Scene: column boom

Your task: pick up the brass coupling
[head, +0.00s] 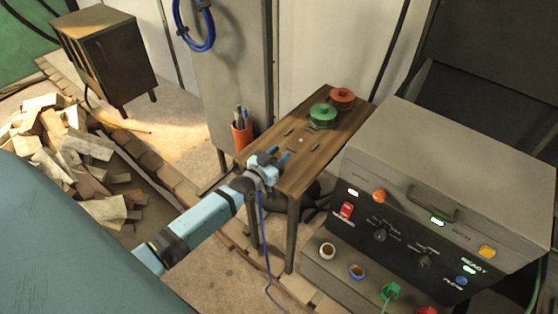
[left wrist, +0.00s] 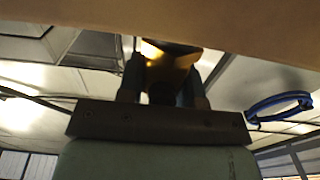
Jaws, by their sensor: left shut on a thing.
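My left gripper (head: 279,156) is at the near left end of a narrow wooden table (head: 325,135). In the left wrist view, its two dark fingers (left wrist: 162,82) are shut on a shiny gold-coloured piece, the brass coupling (left wrist: 172,62). The fingers and a broad tan surface along the top of that view hide part of the coupling. In the head view I cannot make out the coupling at the gripper. Whether it touches the tabletop is not clear. My right gripper is in neither view.
A green lidded piece (head: 323,113) and an orange one (head: 342,96) stand at the table's far end. A grey control box (head: 440,185) stands close on the right. Bricks and wood (head: 70,160) lie left.

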